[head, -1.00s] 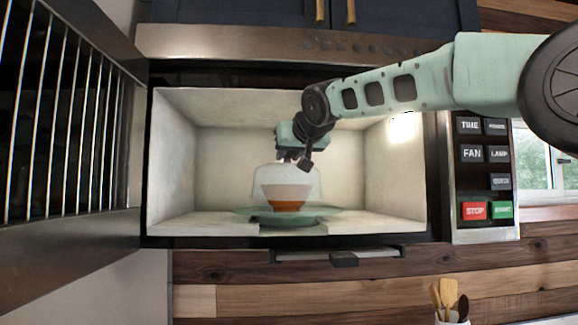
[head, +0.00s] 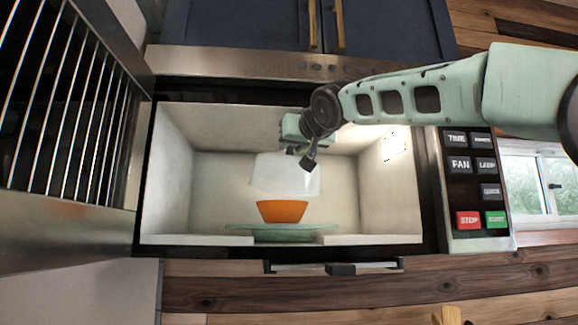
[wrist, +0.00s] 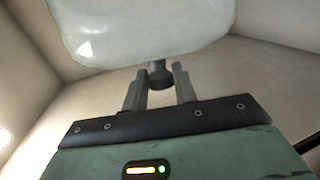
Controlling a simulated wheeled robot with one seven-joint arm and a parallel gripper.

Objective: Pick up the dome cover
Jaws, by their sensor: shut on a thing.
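The dome cover (head: 283,178) is translucent and whitish. It hangs inside the open microwave, lifted clear of the orange bowl (head: 283,212) and tilted a little. My gripper (head: 306,157) is at its top. In the wrist view, my gripper (wrist: 159,83) is shut on the dark knob (wrist: 160,73) of the dome cover, whose clear body (wrist: 140,28) fills the top of the picture. The fingertips partly hide the knob in the head view. The bowl stands on the pale green turntable plate (head: 335,230).
The microwave cavity (head: 172,190) has close walls and a ceiling around my gripper. Its barred door (head: 60,110) stands open at the left. The control panel (head: 474,185) is at the right. Dark cabinets (head: 240,25) are above.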

